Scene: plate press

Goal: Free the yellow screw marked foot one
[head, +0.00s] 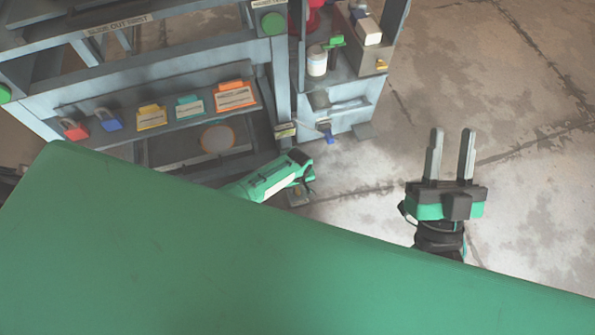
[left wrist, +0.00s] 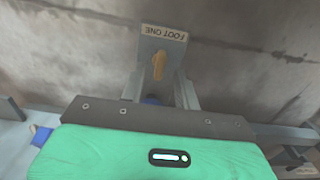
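The yellow screw (left wrist: 158,66) stands on a grey foot plate (left wrist: 163,45) labelled FOOT ONE; the label reads upside down in the left wrist view. My left gripper (left wrist: 162,88) is open, with its two grey fingers apart on either side of the screw's line. I cannot tell whether they touch it. My right gripper (head: 451,150) is open and empty above the bare floor, away from the press.
The grey press frame (head: 180,75) fills the upper left. Its shelf bears a red padlock (head: 75,130), a blue padlock (head: 109,120) and several coloured tags. A white jar (head: 317,62) and white box (head: 368,32) stand on the right side. The floor at right (head: 530,120) is clear.

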